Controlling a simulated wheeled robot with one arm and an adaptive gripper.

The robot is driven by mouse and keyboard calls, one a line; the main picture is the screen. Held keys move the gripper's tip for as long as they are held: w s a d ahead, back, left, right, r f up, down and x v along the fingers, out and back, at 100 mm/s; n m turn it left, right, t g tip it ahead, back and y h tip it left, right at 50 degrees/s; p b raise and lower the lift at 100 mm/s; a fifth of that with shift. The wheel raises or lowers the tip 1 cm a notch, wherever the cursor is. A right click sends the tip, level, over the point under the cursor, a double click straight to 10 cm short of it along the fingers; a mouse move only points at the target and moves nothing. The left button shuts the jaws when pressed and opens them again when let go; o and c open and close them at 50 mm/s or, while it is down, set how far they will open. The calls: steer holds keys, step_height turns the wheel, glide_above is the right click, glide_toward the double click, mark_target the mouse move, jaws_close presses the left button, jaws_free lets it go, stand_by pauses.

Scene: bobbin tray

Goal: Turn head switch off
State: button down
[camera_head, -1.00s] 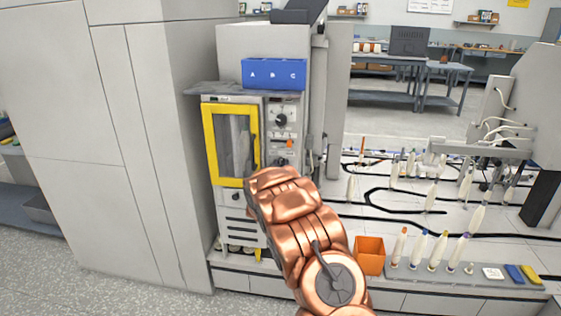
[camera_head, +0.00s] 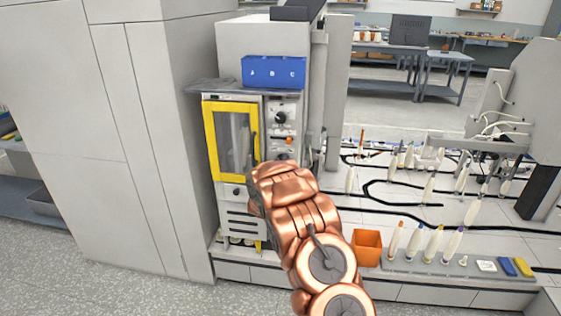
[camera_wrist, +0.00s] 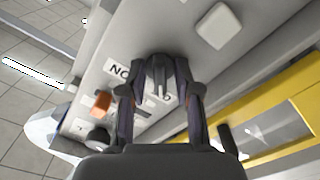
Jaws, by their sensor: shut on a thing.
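The switch is a dark rotary knob (camera_wrist: 158,76) on a pale panel, seen in the wrist view. A label starting with "NO" is beside it, partly covered by a finger. My gripper (camera_wrist: 160,90) is shut on the knob, one finger on each side. In the head view, my copper-coloured wrist (camera_head: 285,185) is in front of the machine's control panel (camera_head: 269,125), at its lower part. The fingertips and the gripped knob are hidden behind it there.
A yellow-framed door (camera_head: 207,140) is left of the panel and also shows in the wrist view (camera_wrist: 290,90). An orange switch (camera_wrist: 101,103) is close to my fingers. A blue A-B-C box (camera_head: 273,72) sits above. An orange bin (camera_head: 367,248) and several bobbins stand at right.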

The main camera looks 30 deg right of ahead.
steer(key=shift+r, duration=0.1)
stand_by(0.3)
steer(key=c, duration=1.2)
jaws_free()
steer(key=shift+w, duration=0.1)
steer(key=shift+a, duration=0.15)
steer(key=shift+v, duration=6)
